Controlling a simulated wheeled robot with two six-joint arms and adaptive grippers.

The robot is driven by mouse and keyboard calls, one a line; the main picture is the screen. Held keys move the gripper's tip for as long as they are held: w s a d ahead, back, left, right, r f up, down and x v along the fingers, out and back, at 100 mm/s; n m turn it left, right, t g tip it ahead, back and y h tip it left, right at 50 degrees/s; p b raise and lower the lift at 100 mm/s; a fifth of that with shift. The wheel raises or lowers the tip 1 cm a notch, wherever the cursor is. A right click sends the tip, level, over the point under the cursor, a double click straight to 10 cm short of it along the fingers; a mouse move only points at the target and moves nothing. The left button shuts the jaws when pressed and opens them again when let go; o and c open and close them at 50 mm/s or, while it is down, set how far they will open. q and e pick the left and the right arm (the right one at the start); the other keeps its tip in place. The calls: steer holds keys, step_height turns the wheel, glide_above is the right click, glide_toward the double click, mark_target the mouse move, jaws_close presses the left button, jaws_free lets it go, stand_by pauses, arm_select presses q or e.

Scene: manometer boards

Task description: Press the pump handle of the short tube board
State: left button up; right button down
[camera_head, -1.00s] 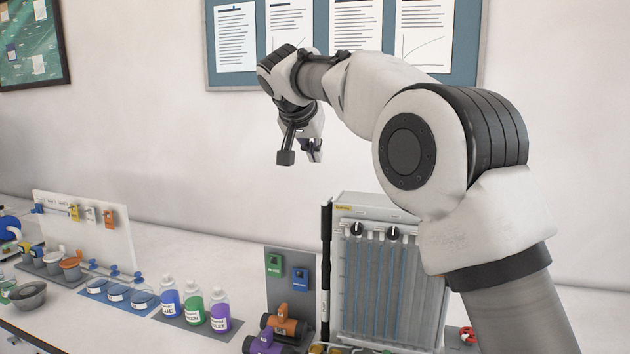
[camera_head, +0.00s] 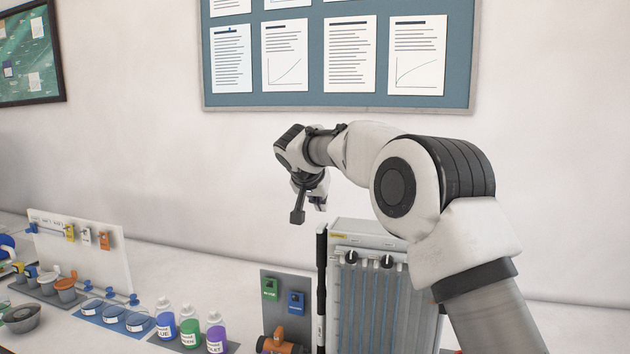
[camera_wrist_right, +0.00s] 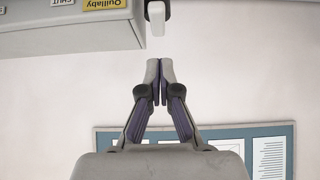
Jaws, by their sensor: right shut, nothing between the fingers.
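A grey tube board (camera_head: 386,262) with several blue-filled tubes and two black knobs stands upright on the bench in the head view, partly hidden by my right arm. A black upright rod (camera_head: 321,275) stands along its left side. My right gripper (camera_head: 309,212) is above and left of the board's top edge. In the right wrist view my right gripper (camera_wrist_right: 160,72) is shut and empty. Just beyond its fingertips is a small pale piece with a dark base (camera_wrist_right: 156,18), perhaps the pump handle. Beside it is a grey body (camera_wrist_right: 75,33) labelled "Quillaby". My left gripper is not in view.
Blue, green and violet bottles (camera_head: 189,325) stand left of the board. A grey panel (camera_head: 285,310) with green and blue tags stands between. A white panel (camera_head: 85,250), cups and dishes are farther left. A poster board (camera_head: 340,101) hangs behind.

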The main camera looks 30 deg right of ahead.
mark_target(320, 239)
step_height(320, 239, down, 2)
steer(key=shift+f+p, duration=0.25)
steer(key=shift+p, duration=0.1)
steer(key=shift+s+a+f, duration=0.15)
steer(key=shift+a+f, duration=0.05)
steer(key=shift+f, duration=0.2)
steer(key=shift+f, duration=0.1)
step_height(320, 239, down, 5)
steer(key=b, duration=0.7)
steer(key=shift+f, duration=0.15)
